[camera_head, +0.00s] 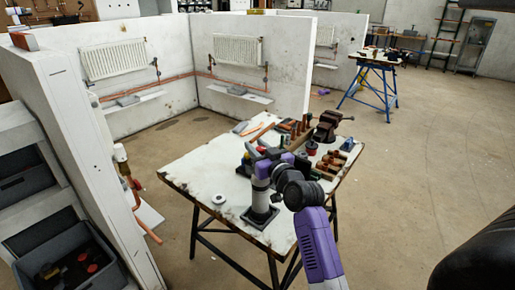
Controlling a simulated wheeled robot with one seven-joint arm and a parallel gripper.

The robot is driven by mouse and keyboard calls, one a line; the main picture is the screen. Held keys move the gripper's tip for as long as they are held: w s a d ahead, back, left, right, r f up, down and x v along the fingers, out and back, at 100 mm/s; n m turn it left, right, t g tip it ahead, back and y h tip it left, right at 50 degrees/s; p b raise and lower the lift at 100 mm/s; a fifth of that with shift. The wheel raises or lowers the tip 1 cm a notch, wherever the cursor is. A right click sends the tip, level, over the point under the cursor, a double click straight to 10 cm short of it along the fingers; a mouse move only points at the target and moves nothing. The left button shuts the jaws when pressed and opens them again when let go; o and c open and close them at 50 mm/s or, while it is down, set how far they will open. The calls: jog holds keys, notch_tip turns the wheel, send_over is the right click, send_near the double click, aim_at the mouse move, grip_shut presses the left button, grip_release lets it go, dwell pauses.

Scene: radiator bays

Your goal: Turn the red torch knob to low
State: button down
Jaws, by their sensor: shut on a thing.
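My purple and black arm reaches from the lower right over the worktable (205,170). A small red round thing (312,147) stands apart, to the right of the gripper.
A dark vise (328,127) and several tools stand along the table's back and right edge. A white ring (219,199) lies at the left front. A pale panel (85,150) with bins stands at the left. Floor between table and radiator walls is clear.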

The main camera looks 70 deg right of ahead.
jog(key=shift+w+a+f+n+t+y+b, duration=0.15)
jog(key=shift+n+t+y+b, duration=0.7)
jog(key=shift+b, duration=0.85)
jog(key=shift+a+f+n+t+y+b, duration=0.15)
jog(key=shift+n+t+y+b, duration=0.3)
jog(key=shift+n+y+b, duration=0.85)
jog(key=n+y+b, duration=0.1)
jog(key=y+b, duration=0.1)
jog(key=y, duration=0.1)
jog(key=a+n+t+y+b, duration=0.1)
jog(key=n+y+b, duration=0.1)
jog(key=y+b, duration=0.1)
jog(key=shift+w+a+r+n+y, duration=0.15)
jog(key=shift+r+n+y, duration=0.1)
jog(key=shift+y, duration=0.6)
jog(key=c, duration=1.1)
grip_release()
jog(key=s+b, duration=0.1)
jog(key=s, duration=0.6)
jog(key=shift+s, duration=0.4)
